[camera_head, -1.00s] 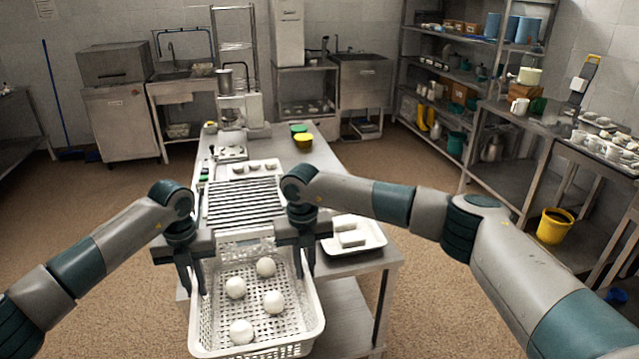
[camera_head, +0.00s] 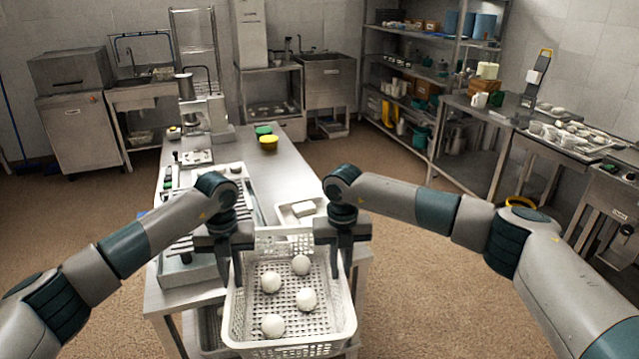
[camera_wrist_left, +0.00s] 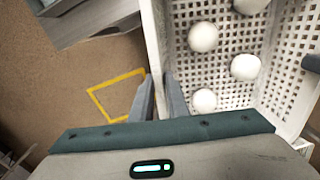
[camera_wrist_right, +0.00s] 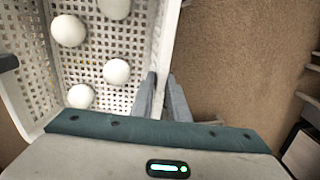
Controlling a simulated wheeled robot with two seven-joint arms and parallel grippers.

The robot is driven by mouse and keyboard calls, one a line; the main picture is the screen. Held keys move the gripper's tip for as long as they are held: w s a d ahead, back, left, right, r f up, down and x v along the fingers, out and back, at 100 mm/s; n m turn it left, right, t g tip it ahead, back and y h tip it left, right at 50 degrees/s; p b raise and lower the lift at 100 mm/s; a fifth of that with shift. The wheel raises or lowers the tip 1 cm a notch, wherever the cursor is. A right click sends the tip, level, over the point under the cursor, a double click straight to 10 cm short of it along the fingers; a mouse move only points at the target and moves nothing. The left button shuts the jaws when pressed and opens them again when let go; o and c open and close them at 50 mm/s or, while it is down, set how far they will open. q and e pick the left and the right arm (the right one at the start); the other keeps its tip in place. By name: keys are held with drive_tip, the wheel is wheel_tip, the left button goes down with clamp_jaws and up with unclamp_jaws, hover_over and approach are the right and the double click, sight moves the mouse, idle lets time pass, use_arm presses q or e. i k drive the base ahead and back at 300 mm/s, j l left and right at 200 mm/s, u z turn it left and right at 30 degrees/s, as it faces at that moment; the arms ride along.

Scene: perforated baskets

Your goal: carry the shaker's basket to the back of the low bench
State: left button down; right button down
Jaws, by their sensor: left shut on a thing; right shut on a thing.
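A white perforated basket (camera_head: 290,346) with several white balls (camera_head: 271,282) in it hangs between my two grippers, in front of the steel table's near end. My left gripper (camera_head: 237,280) is shut on its left rim. The left wrist view shows those fingers (camera_wrist_left: 160,98) around the basket wall (camera_wrist_left: 156,40). My right gripper (camera_head: 341,268) is shut on the right rim, and the right wrist view shows its fingers (camera_wrist_right: 163,95) around that wall. The basket looks about level. I cannot tell which surface is the low bench.
The steel table (camera_head: 287,165) holds a slatted metal unit (camera_head: 185,262) and a white tray (camera_head: 292,207). A side counter (camera_head: 505,115) and shelving (camera_head: 400,65) stand right. Open brown floor (camera_head: 430,270) lies right of the basket. A yellow outline (camera_wrist_left: 118,78) shows in the left wrist view.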

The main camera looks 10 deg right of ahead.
sight(293, 181)
drive_tip(key=z, duration=0.6)
drive_tip(key=i+z, duration=1.05)
drive_tip(key=i+j+z, duration=0.1)
drive_tip(key=i+z, duration=0.25)
drive_tip(key=i, duration=0.15)
drive_tip(key=i+z, duration=0.15)
drive_tip(key=i, duration=0.55)
drive_tip(key=i+u, duration=0.25)
drive_tip(key=i, duration=0.15)
drive_tip(key=i+u, duration=0.7)
drive_tip(key=i+l+u, duration=0.1)
drive_tip(key=u, duration=0.3)
drive_tip(key=i+u, duration=0.25)
drive_tip(key=u, duration=0.15)
drive_tip(key=i+u, duration=0.2)
drive_tip(key=u, duration=0.2)
